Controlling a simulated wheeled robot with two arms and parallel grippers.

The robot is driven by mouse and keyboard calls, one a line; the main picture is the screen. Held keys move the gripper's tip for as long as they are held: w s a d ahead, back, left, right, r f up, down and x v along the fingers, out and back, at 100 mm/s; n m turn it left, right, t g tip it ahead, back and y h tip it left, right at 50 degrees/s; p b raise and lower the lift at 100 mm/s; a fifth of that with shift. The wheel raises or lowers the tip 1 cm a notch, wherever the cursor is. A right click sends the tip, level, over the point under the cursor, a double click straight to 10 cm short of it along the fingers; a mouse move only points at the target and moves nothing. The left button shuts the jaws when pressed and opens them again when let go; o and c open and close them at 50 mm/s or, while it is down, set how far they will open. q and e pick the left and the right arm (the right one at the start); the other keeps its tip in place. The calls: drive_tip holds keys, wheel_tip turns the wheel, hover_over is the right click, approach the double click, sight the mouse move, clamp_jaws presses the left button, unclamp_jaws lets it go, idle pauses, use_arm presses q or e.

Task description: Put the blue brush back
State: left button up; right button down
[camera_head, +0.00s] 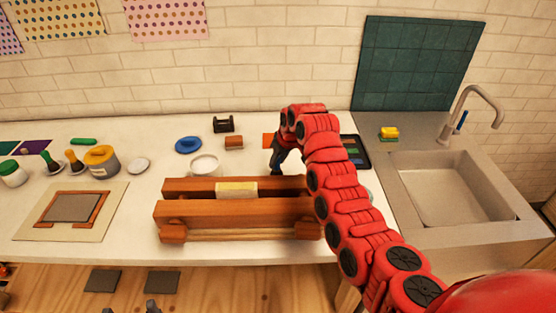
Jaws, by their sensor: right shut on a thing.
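My right gripper (276,170) points down at the counter behind the wooden frame (235,210). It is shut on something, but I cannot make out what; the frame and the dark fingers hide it. I cannot clearly pick out the blue brush. A small blue upright thing (461,121) stands by the tap, too small to name. A blue oval thing (188,145) lies on the counter behind the frame. Two dark tips show at the bottom edge on the left; I cannot tell whether they are my left gripper.
A white round tub (205,165), a brown block (234,142) and a black holder (223,124) stand behind the frame. A yellow tin (101,160) and two small brushes (65,163) are at left. The sink (450,190) is at right. My right arm crosses the counter.

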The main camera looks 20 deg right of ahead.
drive_tip(key=shift+f, duration=0.4)
idle(0.3)
unclamp_jaws()
idle(0.4)
drive_tip(key=shift+r, duration=0.15)
idle(0.4)
drive_tip(key=shift+r+p, duration=0.3)
drive_tip(key=shift+r, duration=4.15)
